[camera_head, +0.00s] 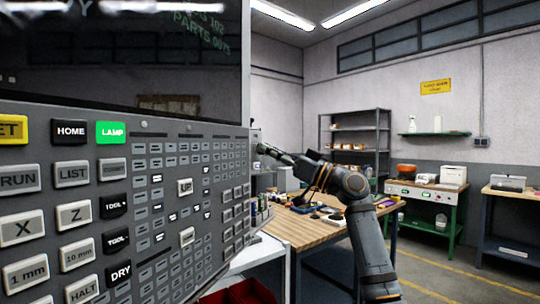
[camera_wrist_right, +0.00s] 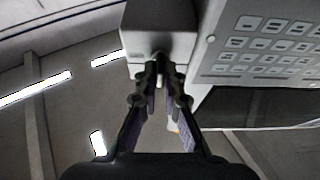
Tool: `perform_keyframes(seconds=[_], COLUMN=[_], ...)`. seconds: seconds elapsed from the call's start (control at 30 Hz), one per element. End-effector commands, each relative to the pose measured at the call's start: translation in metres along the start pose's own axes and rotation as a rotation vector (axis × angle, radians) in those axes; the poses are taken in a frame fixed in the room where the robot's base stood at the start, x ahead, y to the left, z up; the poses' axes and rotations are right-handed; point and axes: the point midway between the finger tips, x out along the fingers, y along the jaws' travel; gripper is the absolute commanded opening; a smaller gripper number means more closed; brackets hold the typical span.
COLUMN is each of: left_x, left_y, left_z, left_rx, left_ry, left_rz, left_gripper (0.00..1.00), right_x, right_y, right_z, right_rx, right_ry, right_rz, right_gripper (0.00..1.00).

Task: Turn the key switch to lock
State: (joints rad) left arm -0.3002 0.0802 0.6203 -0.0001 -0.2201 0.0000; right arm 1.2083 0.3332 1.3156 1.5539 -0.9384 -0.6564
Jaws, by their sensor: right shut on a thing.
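My right gripper (camera_head: 270,151) is at the right edge of the grey control panel (camera_head: 70,118), with its arm coming in from the right. In the right wrist view my right gripper (camera_wrist_right: 162,78) has its fingertips close together at a grey box (camera_wrist_right: 158,42) beside the panel. They are shut on a small light piece at the box's face, which seems to be the key switch (camera_wrist_right: 160,70). The fingers hide most of it, so its turned position cannot be told. My left gripper is not in view.
A dark screen (camera_head: 120,60) stands above the panel's many buttons, with the LAMP button (camera_head: 111,132) lit green. A wooden workbench (camera_head: 300,232) with tools lies behind my right arm. A shelf rack (camera_head: 384,130) and green table (camera_head: 450,205) stand farther back.

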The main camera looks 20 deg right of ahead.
Motion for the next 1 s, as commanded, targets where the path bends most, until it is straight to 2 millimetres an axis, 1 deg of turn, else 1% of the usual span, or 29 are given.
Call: perform_keyframes(seconds=[0.03,0.43,0.47,0.6,0.87,0.93,1.0], left_x=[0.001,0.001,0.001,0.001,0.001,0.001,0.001], left_y=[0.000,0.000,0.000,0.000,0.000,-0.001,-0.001], left_z=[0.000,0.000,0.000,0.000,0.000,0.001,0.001], left_rx=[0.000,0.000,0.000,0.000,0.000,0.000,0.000], left_ry=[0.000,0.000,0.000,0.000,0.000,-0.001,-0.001], left_rz=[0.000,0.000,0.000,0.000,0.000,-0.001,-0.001], left_gripper=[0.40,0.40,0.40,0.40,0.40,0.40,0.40], right_x=[0.000,0.000,0.000,0.000,0.000,-0.003,-0.011], right_y=[0.000,0.000,0.000,0.000,0.000,0.001,0.002], right_z=[0.002,0.002,0.002,0.002,0.001,0.001,0.001], right_rx=[-0.003,-0.008,-0.008,-0.008,-0.008,-0.009,-0.010], right_ry=[-0.004,-0.005,-0.005,-0.004,-0.002,-0.002,-0.003], right_rz=[-0.003,-0.004,-0.004,-0.003,-0.003,-0.001,0.001], right_gripper=[0.00,0.00,0.11,0.30,0.30,0.30,0.30])
